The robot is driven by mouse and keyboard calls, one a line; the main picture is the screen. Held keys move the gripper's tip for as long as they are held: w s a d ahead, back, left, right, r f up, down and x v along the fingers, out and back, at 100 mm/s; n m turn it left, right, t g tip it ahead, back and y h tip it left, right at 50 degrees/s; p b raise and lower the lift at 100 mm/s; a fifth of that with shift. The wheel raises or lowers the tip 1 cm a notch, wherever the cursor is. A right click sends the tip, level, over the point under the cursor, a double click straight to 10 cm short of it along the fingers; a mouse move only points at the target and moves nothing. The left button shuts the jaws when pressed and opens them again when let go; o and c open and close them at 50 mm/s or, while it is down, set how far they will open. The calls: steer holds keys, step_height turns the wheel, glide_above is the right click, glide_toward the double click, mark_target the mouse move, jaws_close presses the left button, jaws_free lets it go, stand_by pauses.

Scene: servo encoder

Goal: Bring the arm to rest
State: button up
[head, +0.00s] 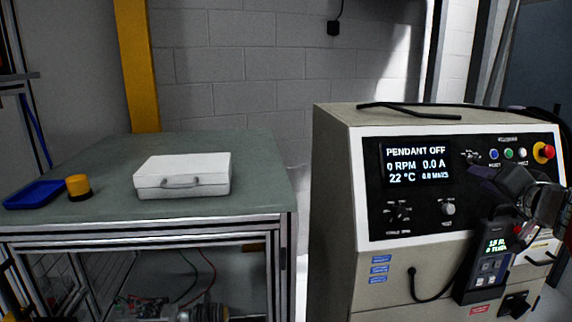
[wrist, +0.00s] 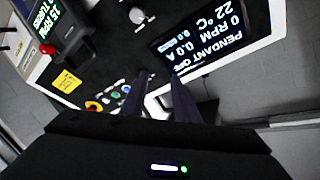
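My gripper (head: 478,178) is in front of the right part of the control panel (head: 410,220) on the beige cabinet (head: 335,200). In the wrist view the two dark fingers of my gripper (wrist: 159,78) stand apart with nothing between them. The panel's display (head: 418,165) reads PENDANT OFF, 0 RPM, 0.0 A and 22 °C; this display also shows tilted in the wrist view (wrist: 215,40). A black handheld pendant (head: 487,270) with a lit screen and a red button is at the cabinet's lower right, below my gripper. My wrist hides part of the panel.
A red emergency stop (head: 544,152) and several coloured buttons (head: 508,154) sit at the panel's upper right, close to my arm. A black cable (head: 430,297) runs to the pendant. The left bench (head: 110,210) holds a white case (head: 183,174), blue tray (head: 35,195) and yellow-black object (head: 78,187).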

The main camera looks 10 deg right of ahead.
steer(key=s+a+f+n+g+y, duration=0.2)
steer(key=a+f, duration=0.2)
steer(key=a, duration=0.5)
steer(key=s+a+f+n+g+y, duration=0.1)
steer(key=a+f+n+g+y, duration=0.15)
steer(key=a, duration=0.65)
steer(key=s+a+f+n+g+y, duration=0.15)
steer(key=a+f, duration=0.25)
steer(key=a, duration=0.5)
steer(key=s+a+f+n+g+h, duration=0.1)
steer(key=s+a+f+n+g, duration=0.1)
steer(key=s+f, duration=0.4)
steer(key=s+a+f+n+g+h, duration=0.2)
steer(key=s+a+f, duration=0.3)
steer(key=s, duration=0.6)
steer(key=shift+f, duration=0.65)
steer(key=shift+a, duration=0.1)
